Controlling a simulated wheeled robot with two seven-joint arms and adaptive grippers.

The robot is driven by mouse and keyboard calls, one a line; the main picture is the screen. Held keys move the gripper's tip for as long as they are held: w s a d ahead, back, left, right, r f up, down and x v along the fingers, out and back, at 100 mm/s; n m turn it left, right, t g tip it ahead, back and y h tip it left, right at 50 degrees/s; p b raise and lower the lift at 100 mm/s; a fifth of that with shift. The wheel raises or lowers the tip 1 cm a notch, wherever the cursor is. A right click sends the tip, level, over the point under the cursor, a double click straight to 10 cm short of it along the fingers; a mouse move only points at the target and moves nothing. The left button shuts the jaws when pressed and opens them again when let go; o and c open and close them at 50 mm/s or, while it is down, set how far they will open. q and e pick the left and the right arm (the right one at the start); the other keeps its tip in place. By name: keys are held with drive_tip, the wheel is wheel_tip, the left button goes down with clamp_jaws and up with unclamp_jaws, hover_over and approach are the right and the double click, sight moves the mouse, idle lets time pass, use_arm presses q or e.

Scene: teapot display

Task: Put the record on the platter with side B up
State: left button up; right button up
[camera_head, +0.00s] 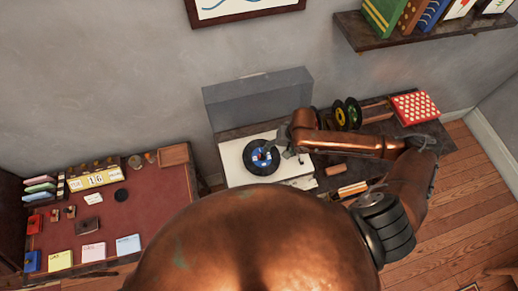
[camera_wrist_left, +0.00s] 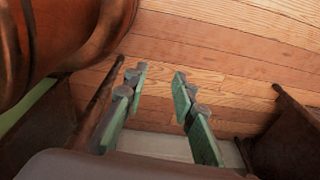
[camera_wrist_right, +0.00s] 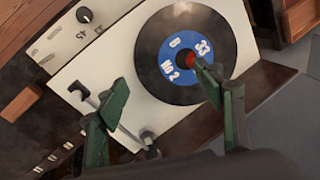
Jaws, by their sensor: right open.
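The black record (camera_head: 262,168) lies flat on the white turntable (camera_head: 237,177) in the head view. In the right wrist view the record (camera_wrist_right: 155,35) has a blue label reading "B", "33" and "No 2", facing up. A small red piece shows near the label's middle, partly behind a fingertip. The platter is hidden under the record. My right gripper (camera_wrist_right: 163,92) is open and empty above the record's edge; one fingertip overlaps the label in view, and contact cannot be told. My left gripper (camera_wrist_left: 158,82) is open and empty over the wooden floor.
The tonearm (camera_wrist_right: 85,93) and a knob (camera_wrist_right: 84,15) are on the turntable beside the record. A raised clear lid (camera_head: 255,98) stands behind it. A red desk (camera_head: 125,215) with small items is at left. A polka-dot box (camera_head: 415,107) is at right.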

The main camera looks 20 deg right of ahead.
sight(272, 160)
drive_tip(key=shift+d, duration=0.25)
drive_tip(key=x, duration=0.2)
drive_tip(key=shift+w+a+f, duration=0.1)
drive_tip(key=shift+w+f, duration=0.05)
drive_tip(key=shift+f, duration=0.1)
drive_tip(key=x, duration=0.4)
drive_tip(key=shift+f+p, duration=0.15)
drive_tip(key=shift+p, duration=0.15)
drive_tip(key=shift+f, duration=0.3)
drive_tip(key=c, duration=0.5)
use_arm(q)
drive_tip(key=shift+s+a+r, duration=0.1)
drive_tip(key=shift+s+r, duration=0.1)
drive_tip(key=shift+s, duration=0.7)
use_arm(e)
drive_tip(key=c, duration=0.6)
drive_tip(key=shift+o, duration=0.2)
drive_tip(key=shift+r, duration=0.1)
